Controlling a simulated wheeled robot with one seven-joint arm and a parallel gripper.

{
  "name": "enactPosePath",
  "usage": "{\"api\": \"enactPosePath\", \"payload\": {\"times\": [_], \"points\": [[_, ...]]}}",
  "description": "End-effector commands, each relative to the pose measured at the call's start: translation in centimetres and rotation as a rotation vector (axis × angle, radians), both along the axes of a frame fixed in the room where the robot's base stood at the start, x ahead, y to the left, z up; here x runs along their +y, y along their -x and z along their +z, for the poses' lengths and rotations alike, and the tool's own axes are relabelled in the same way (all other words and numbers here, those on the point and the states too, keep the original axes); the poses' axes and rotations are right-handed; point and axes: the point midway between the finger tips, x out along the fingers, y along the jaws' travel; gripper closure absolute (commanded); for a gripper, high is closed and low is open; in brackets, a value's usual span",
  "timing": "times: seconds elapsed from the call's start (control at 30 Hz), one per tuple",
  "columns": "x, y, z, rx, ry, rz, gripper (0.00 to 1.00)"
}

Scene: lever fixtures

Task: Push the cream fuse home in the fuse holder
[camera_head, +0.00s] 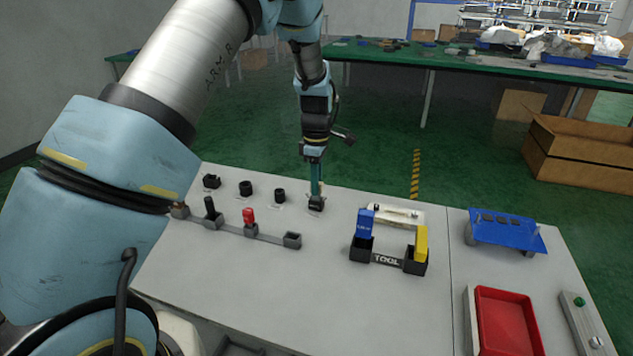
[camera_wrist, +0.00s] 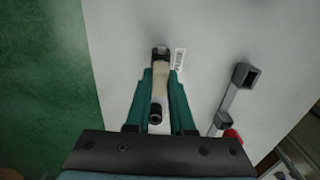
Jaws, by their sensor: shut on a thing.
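My gripper (camera_head: 316,187) points down at the far edge of the grey bench in the head view. Its teal fingers are shut on the cream fuse (camera_wrist: 161,80), which shows between them in the wrist view. The black fuse holder (camera_head: 316,204) is directly below the fingertips. In the wrist view the holder (camera_wrist: 160,53) shows just past the fuse's far end, beside a printed FUSE label (camera_wrist: 179,60). The fuse is hidden in the head view. I cannot tell how deep it sits in the holder.
A black knob (camera_head: 280,195) stands left of the holder; two more black fittings are further left. Nearer are a lever rail with a red handle (camera_head: 249,216) and a TOOL rack (camera_head: 388,259) with blue and yellow blocks. A red tray (camera_head: 508,320) is at right. The bench's middle front is clear.

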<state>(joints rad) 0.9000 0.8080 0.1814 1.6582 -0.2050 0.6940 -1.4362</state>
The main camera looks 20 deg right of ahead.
Motion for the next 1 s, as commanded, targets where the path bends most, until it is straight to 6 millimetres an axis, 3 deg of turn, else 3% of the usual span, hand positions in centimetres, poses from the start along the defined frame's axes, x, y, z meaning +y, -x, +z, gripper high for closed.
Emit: {"api": "enactPosePath", "payload": {"times": [0.87, 0.9, 1.0], "points": [[0.0, 0.0, -2.1, 0.000, 0.000, 0.001, 1.00], [0.0, 0.0, -2.1, 0.000, 0.000, 0.000, 0.76], [0.0, 0.0, -2.1, 0.000, 0.000, 0.000, 0.64]]}}
